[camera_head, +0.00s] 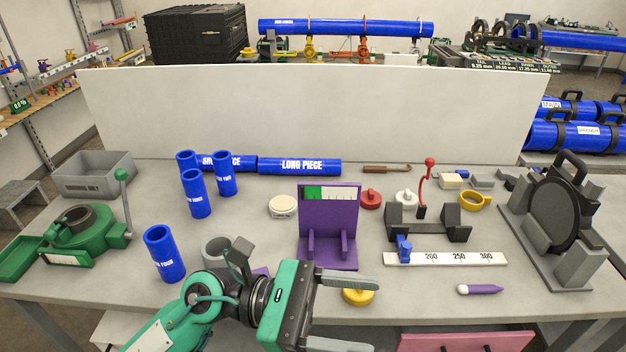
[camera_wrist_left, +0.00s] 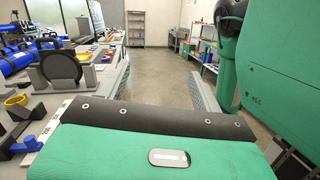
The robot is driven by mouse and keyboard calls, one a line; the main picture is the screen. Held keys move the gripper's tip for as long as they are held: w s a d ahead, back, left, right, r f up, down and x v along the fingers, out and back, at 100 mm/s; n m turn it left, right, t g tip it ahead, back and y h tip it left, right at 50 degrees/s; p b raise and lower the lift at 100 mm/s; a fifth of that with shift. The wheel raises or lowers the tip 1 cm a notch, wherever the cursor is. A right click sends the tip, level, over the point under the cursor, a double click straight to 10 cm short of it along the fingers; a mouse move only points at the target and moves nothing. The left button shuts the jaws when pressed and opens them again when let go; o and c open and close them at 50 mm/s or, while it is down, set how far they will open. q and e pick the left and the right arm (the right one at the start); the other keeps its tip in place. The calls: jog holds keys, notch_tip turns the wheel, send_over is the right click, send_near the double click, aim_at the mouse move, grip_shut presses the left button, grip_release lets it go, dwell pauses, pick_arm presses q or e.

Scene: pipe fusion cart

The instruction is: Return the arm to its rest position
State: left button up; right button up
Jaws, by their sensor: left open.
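My left arm comes in from the lower left in the head view, bent over the table's front edge. Its gripper (camera_head: 374,316) points to the right, with its two fingers apart and nothing between them that I can see held. In the left wrist view the two grey fingers (camera_wrist_left: 162,92) stand wide apart, with bare floor showing between them. A yellow knobbed disc (camera_head: 358,297) lies on the table just past the upper finger in the picture. My right gripper is not in view.
The table (camera_head: 415,292) holds a purple stand (camera_head: 328,255), several blue pipes (camera_head: 165,254), a grey ring (camera_head: 217,250) partly behind my arm, a green machine (camera_head: 85,238), a white scale (camera_head: 440,259) and a black disc tool (camera_head: 553,212). A white panel (camera_head: 310,110) stands behind. Open floor shows in the wrist view.

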pick_arm(q)
jog(key=w+a+r+n+t, duration=0.2)
jog(key=w+a+n+t, duration=0.3)
jog(key=n+t, duration=0.7)
jog(key=w+a+r+n+t, duration=0.2)
jog(key=w+a+n+t, duration=0.35)
jog(key=n+t, duration=0.65)
jog(key=w+a+f+n+g+y, duration=0.1)
jog(key=w+a+f+n+y, duration=0.1)
jog(key=a+f+n+y, duration=0.65)
jog(key=w+a+f+n+g+y, duration=0.15)
jog(key=a+f+n+y, duration=0.25)
jog(key=f+n+y, duration=0.8)
jog(key=s+a+f+n+g+h, duration=0.1)
jog(key=s+a+f+n+g, duration=0.1)
jog(key=s+f+n+g, duration=0.65)
jog(key=s+a+f+n+g+h, duration=0.1)
jog(key=s+a+f+n+g, duration=0.3)
jog(key=s+f, duration=0.6)
notch_tip(320, 180, down, 29)
jog(key=s+d+m+g, duration=0.1)
jog(key=s+d+g, duration=0.1)
jog(key=s+a+f, duration=0.2)
jog(key=s+f, duration=0.7)
jog(key=f, duration=0.1)
jog(key=s+a+f+g, duration=0.1)
jog(key=s+a+f, duration=0.1)
jog(key=s+f, duration=0.8)
jog(key=shift+y, duration=0.35)
